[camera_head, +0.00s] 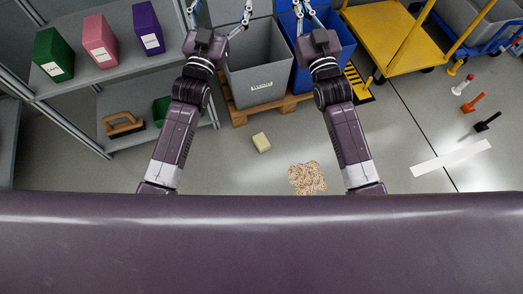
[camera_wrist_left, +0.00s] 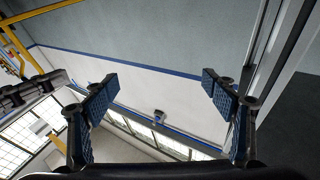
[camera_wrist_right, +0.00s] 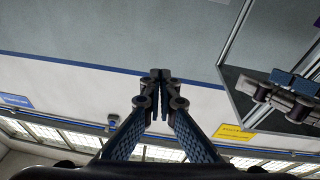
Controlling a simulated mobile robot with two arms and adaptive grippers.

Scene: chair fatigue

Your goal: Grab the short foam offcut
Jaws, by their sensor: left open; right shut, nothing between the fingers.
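The short foam offcut (camera_head: 261,142) is a small pale yellow block lying on the grey floor, between my two arms in the head view. My left gripper (camera_head: 218,8) is raised far beyond it at the top of the head view. In the left wrist view its fingers (camera_wrist_left: 160,88) are spread wide with nothing between them. My right gripper (camera_head: 302,6) is also raised at the top of the head view. In the right wrist view its fingertips (camera_wrist_right: 160,76) meet, empty. Neither wrist view shows the foam offcut.
A grey bin (camera_head: 262,88) and a blue bin (camera_head: 309,80) stand on a wooden pallet (camera_head: 239,116). A shelf with coloured boxes (camera_head: 101,41) is at left. A tan patch of granules (camera_head: 307,179) and a white strip (camera_head: 451,158) lie on the floor. A yellow cart (camera_head: 386,42) stands at upper right.

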